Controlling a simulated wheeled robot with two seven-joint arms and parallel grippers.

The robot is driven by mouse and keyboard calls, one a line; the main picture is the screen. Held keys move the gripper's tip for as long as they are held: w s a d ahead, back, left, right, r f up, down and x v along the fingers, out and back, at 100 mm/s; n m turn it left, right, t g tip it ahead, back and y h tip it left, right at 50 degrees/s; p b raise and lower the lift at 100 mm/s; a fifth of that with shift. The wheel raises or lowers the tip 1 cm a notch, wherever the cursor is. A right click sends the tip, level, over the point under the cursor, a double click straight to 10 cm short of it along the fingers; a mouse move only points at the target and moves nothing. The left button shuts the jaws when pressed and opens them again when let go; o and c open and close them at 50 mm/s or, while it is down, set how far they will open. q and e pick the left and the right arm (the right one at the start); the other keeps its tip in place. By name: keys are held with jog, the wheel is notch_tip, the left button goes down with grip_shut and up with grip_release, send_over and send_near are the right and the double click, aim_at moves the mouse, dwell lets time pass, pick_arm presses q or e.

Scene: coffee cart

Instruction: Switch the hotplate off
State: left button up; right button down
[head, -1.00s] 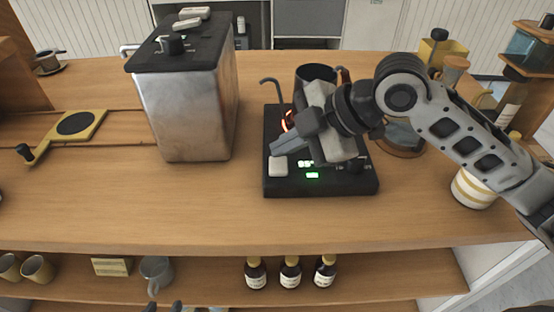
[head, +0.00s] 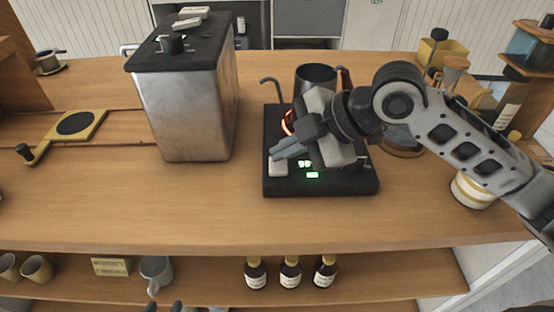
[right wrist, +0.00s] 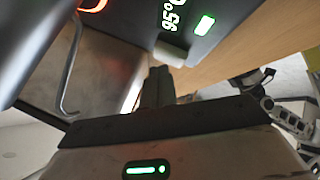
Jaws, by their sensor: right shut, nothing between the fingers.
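The black hotplate (head: 330,188) sits on the wooden counter. Its green display (head: 304,164) and a green light (head: 312,175) are lit, and the right wrist view reads 95°C (right wrist: 171,14). An orange glow (head: 288,123) shows at its heating area, also in the right wrist view (right wrist: 93,4). A pale button (head: 278,171) is at its front left corner and shows in the right wrist view (right wrist: 170,53). My right gripper (head: 275,153) is shut and empty, its tips close over the button; contact is unclear. My left gripper (head: 164,306) shows only as two separated dark tips at the bottom edge.
A dark gooseneck kettle (head: 316,75) stands on the hotplate, partly hidden by my right arm. A large metal machine (head: 185,110) stands to the left. A striped canister (head: 472,190) is at the right. The counter in front is clear. Several bottles and cups stand on the lower shelf.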

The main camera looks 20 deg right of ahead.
jog(key=shift+f, duration=0.45)
jog(key=shift+r, duration=0.15)
dwell(0.3)
jog(key=shift+r+p, duration=0.85)
jog(key=shift+p, duration=0.3)
